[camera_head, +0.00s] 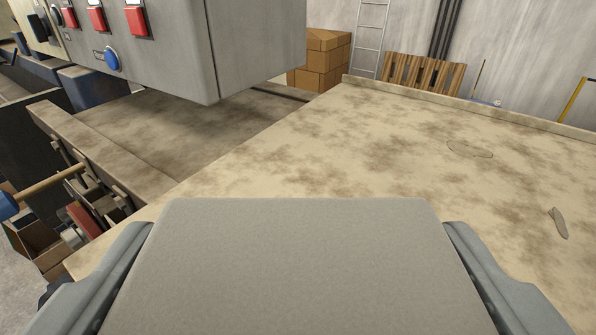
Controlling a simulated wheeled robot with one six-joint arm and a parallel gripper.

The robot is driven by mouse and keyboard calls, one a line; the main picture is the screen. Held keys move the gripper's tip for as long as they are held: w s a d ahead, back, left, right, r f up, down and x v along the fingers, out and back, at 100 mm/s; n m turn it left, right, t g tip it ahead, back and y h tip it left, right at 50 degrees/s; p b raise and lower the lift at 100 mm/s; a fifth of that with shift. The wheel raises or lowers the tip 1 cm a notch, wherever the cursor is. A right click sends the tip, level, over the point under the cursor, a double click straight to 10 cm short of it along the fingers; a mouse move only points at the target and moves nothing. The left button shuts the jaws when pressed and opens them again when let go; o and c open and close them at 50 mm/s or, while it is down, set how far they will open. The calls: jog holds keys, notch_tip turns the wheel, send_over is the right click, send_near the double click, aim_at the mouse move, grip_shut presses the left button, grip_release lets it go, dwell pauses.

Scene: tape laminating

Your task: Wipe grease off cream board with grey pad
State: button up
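The grey pad (300,265) fills the bottom middle of the view. My gripper (300,232) has a finger on each side of the pad and is shut on it. The cream board (330,175) stretches behind and to the right of the pad, with brown grease smudges across much of its surface. The pad hides the near part of the board. I cannot tell whether the pad touches the board.
A grey control box (170,45) with red and blue buttons overhangs the upper left. Tools and a cardboard box (35,240) lie low at the left. Two darker flat patches, one at the right (559,223), mark the board. Stacked cartons (320,60) stand behind.

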jog(key=shift+f, duration=3)
jog(key=shift+f, duration=0.95)
jog(key=shift+d, duration=0.1)
jog(key=shift+s+d, duration=0.85)
jog(key=shift+d, duration=0.3)
jog(key=shift+s+d+f, duration=0.1)
jog(key=shift+s+d, duration=0.4)
jog(key=shift+d, duration=0.15)
jog(key=shift+s+d+f, duration=0.1)
jog(key=shift+s+d, duration=0.35)
jog(key=shift+d, duration=0.2)
jog(key=shift+s+d+r, duration=0.15)
jog(key=shift+s+d, duration=0.6)
jog(key=shift+d, duration=0.3)
jog(key=shift+r, duration=0.1)
